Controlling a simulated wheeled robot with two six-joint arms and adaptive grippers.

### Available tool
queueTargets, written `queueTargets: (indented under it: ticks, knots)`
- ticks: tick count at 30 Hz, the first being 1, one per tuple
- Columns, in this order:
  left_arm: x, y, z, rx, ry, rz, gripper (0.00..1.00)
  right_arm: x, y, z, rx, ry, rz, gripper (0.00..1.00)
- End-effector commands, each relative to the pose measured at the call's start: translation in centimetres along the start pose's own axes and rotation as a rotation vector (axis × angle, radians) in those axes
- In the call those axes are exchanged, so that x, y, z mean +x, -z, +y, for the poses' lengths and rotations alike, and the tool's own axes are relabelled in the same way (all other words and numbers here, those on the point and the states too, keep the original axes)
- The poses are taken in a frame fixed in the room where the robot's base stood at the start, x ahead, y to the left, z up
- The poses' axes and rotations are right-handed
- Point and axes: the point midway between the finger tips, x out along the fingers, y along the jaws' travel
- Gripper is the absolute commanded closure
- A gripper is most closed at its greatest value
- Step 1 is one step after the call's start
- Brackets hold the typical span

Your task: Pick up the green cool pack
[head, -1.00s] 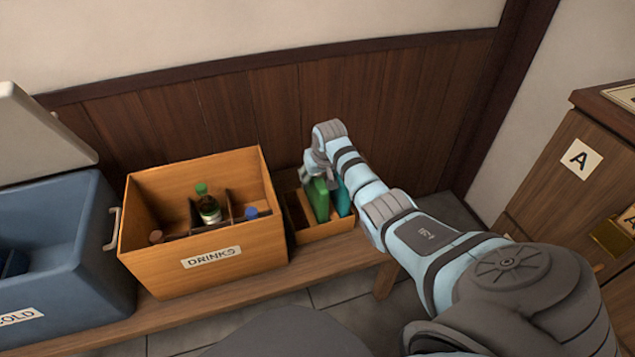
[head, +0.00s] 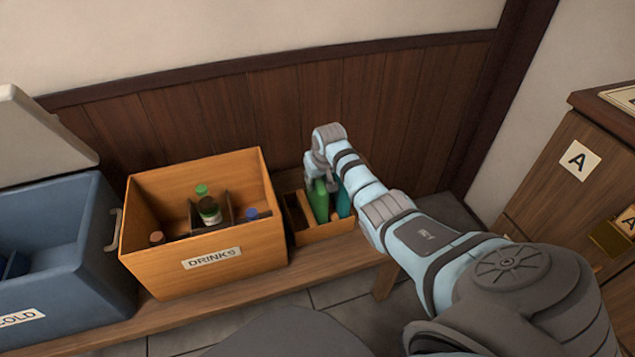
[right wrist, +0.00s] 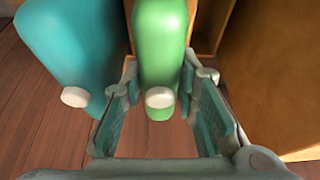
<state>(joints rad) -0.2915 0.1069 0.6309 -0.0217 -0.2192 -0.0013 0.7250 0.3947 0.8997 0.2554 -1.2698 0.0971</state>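The green cool pack (head: 319,203) stands in a small wooden box (head: 325,233) on the bench. In the right wrist view the green cool pack (right wrist: 161,45) has a white cap and sits between my two fingers. My right gripper (right wrist: 165,110) is open around its capped end, with a clear gap on the right side and a narrower one on the left. In the head view my right gripper (head: 317,180) is just above the box, partly hiding the pack. My left gripper is not in view.
A teal cool pack (right wrist: 70,45) stands close beside the green one, to its left in the wrist view. The wooden drinks crate (head: 260,262) with bottles adjoins the small box. A blue cooler (head: 70,240) is farther left. A wooden wall (head: 400,110) rises behind.

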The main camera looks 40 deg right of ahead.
Motion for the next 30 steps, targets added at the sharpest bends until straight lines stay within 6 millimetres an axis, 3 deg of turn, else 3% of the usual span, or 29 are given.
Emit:
queueTargets:
  ticks: [1, 3, 20, 26, 30]
  knots:
    - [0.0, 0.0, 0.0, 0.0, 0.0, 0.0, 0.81, 0.0, 0.0, 0.0, 0.0, 0.0, 0.0, 0.89]
    - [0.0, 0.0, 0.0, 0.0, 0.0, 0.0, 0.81, 0.0, 0.0, 0.0, 0.0, 0.0, 0.0, 1.0]
    - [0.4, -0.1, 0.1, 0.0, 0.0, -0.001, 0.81, -0.4, 0.3, 0.0, 0.0, 0.0, 0.004, 1.0]
    - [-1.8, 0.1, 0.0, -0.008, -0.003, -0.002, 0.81, -4.0, 1.8, 0.0, 0.0, 0.0, 0.004, 1.0]
    - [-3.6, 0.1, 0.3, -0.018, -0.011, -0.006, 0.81, -7.6, 3.3, 0.0, 0.0, 0.001, 0.005, 1.0]
